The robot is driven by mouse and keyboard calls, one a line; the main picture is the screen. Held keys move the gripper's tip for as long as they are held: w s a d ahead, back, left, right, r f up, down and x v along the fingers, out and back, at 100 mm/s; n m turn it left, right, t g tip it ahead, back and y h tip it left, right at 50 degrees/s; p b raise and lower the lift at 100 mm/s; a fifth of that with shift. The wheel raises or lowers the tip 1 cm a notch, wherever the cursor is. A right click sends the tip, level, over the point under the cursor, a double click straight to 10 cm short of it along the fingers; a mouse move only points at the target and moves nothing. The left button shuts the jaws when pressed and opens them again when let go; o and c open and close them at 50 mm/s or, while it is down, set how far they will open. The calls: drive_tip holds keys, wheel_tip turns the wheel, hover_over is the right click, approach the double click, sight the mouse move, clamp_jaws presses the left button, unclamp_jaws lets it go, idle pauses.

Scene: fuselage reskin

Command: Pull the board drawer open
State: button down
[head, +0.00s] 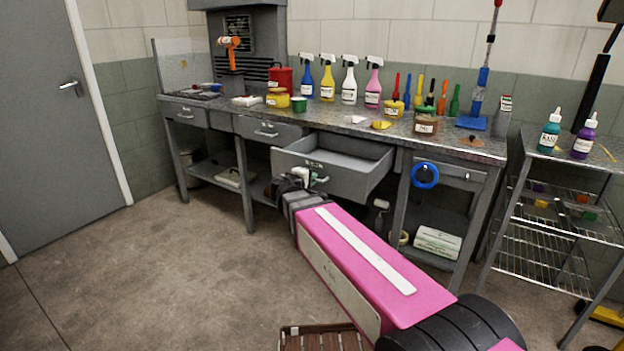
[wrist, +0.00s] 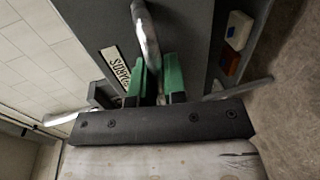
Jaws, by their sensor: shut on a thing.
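The board drawer (head: 325,172) is the middle drawer under the workbench. It is pulled out from the bench, and its visible inside looks empty. In the wrist view its grey front carries a white label (wrist: 114,66), partly covered, and a metal bar handle (wrist: 146,35). My gripper (head: 294,181) is at the drawer front in the head view. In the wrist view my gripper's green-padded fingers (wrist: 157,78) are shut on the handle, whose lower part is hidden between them.
The workbench (head: 345,118) holds spray bottles, jars and tools. A blue ring (head: 425,175) hangs at the drawer to the right. A wire shelf cart (head: 540,245) stands at the far right. The floor (head: 160,270) at the left is clear. A brown slatted thing (head: 320,338) shows at the bottom edge.

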drive_tip(key=c, duration=1.2)
unclamp_jaws()
drive_tip(key=v, duration=1)
drive_tip(key=shift+s+a, duration=0.2)
drive_tip(key=shift+s, duration=0.15)
drive_tip(key=s+d+f+m+g+y, duration=0.3)
drive_tip(key=d+f, duration=0.3)
drive_tip(key=f, duration=0.2)
drive_tip(key=s+d+f+m+g+y, duration=0.3)
drive_tip(key=d+f+m+g, duration=0.1)
drive_tip(key=f, duration=0.5)
drive_tip(key=s+d+f+m+g+y, duration=0.3)
drive_tip(key=d+f+g, duration=0.2)
drive_tip(key=d+f, duration=0.3)
drive_tip(key=shift+s+d+f+m+g, duration=0.15)
drive_tip(key=shift+s+d+m+g, duration=0.2)
drive_tip(key=shift+d+m, duration=0.1)
